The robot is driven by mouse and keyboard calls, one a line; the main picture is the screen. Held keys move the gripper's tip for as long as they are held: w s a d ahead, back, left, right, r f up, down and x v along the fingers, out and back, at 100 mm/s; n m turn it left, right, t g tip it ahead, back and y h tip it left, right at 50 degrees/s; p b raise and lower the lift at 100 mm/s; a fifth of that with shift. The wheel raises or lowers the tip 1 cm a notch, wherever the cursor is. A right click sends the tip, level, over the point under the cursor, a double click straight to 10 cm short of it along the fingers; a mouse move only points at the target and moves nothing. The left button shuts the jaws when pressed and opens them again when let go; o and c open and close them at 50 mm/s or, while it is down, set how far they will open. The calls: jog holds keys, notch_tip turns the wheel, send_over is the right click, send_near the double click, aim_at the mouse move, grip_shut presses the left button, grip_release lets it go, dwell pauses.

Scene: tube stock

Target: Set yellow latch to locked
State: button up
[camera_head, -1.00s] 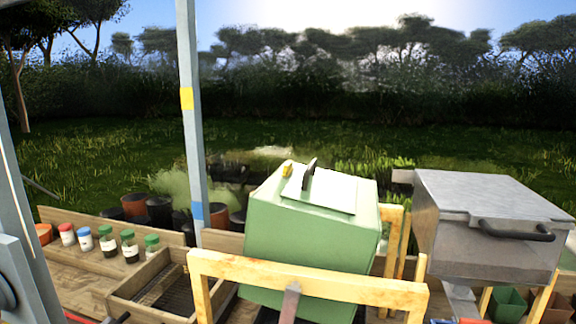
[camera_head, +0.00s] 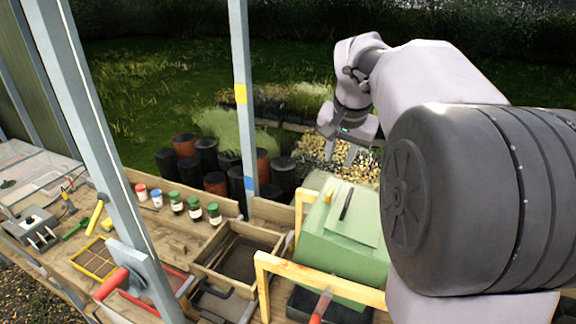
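A green box (camera_head: 342,259) with a tilted lid stands on the bench, right of the middle. A pale green plate (camera_head: 349,214) with a dark upright lever (camera_head: 346,204) lies on its lid. A small yellow piece (camera_head: 328,196) shows at the plate's upper left edge; it may be the yellow latch, but its setting is too small to tell. My gripper (camera_head: 340,155) is beyond and above the box, pointing down, with its fingers apart and nothing visible between them. My arm hides the right side of the box.
A wooden frame (camera_head: 322,284) stands in front of the box. A wooden tray (camera_head: 238,255) and several capped jars (camera_head: 194,208) are to its left. A grey post (camera_head: 242,120) rises behind the bench. A red-handled lever (camera_head: 110,284) is at the lower left.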

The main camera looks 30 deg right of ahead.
aim_at(331, 192)
jog(key=x, duration=1.6)
jog(key=shift+w+f, duration=0.15)
jog(key=shift+f, duration=0.1)
grip_shut()
